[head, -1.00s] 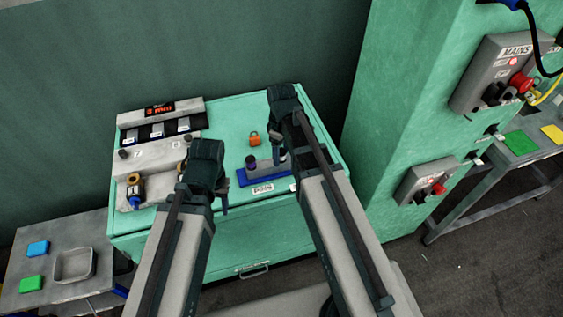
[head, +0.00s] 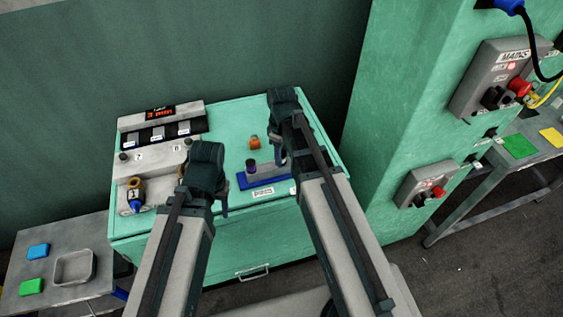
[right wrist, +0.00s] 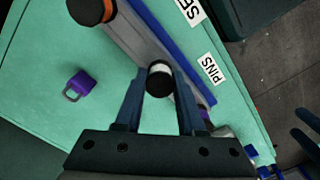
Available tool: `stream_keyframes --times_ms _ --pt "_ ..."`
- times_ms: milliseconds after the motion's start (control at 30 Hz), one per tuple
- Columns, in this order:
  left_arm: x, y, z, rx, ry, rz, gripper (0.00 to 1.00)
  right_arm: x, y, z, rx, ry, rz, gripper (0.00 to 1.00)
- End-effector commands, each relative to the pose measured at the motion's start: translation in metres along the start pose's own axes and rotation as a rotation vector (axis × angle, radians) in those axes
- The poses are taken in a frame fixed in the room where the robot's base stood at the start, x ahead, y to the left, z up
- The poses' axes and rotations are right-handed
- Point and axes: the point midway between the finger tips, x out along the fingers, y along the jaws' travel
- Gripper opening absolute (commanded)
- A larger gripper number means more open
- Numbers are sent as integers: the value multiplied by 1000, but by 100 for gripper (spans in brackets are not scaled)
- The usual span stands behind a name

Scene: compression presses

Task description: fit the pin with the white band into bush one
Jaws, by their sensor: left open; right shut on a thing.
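My right gripper (right wrist: 160,85) is shut on a pin (right wrist: 159,74) with a dark top and a white band. I cannot tell whether the pin's lower end is still in the block. My left gripper (head: 222,200) is open and empty, left of the block. Bush one cannot be clearly made out on the grey fixture (head: 155,158).
The block sits on a blue tray (head: 243,184) with a PINS label on the green bench top. A padlock (head: 254,142) lies behind it. A green column (head: 400,110) rises on the right.

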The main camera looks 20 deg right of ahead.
Motion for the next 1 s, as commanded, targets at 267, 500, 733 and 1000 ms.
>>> stream_keyframes --times_ms 267,500,733,1000 --pt "-8 -1 0 0 0 0 50 -8 0 0 0 0 0 0" --pt "-14 -1 1 0 0 0 50 -14 0 0 0 0 0 0" --pt "-19 -2 1 0 0 0 50 -20 0 0 0 0 0 0" --pt "-26 -2 2 0 0 0 50 -26 0 0 0 0 0 0"
